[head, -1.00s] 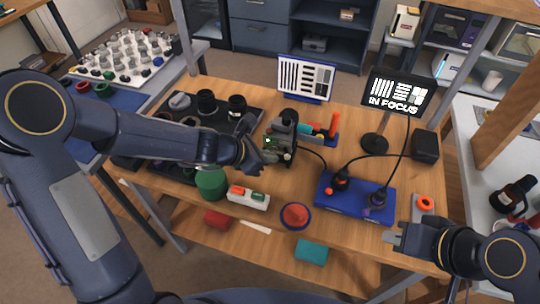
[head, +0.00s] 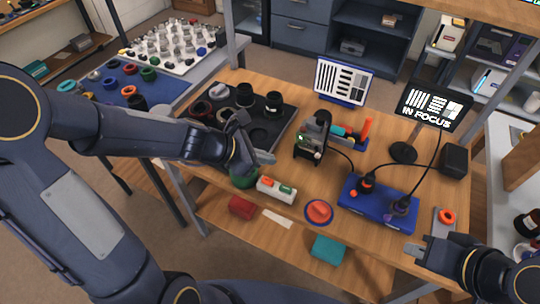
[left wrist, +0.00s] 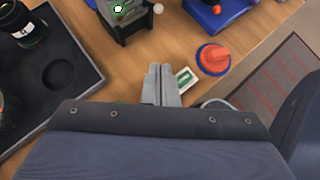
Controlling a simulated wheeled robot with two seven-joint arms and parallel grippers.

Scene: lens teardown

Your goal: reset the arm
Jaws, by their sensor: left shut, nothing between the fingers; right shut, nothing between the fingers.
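My left gripper (head: 262,158) is over the wooden table (head: 237,79), above the front right corner of the black tray (head: 283,128) and beside the green container (head: 243,178). In the left wrist view its two fingers (left wrist: 160,85) are together with nothing between them. The left forearm partly hides the tray's left side. My right gripper (head: 412,252) is shut and empty near the table's front right edge.
A black and green device (head: 311,137) stands right of my left gripper. A white box with coloured buttons (head: 276,190), a red-orange knob (head: 319,211) and a blue cabled box (head: 377,205) lie along the front. A monitor reading "IN FOCUS" (head: 433,105) stands behind.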

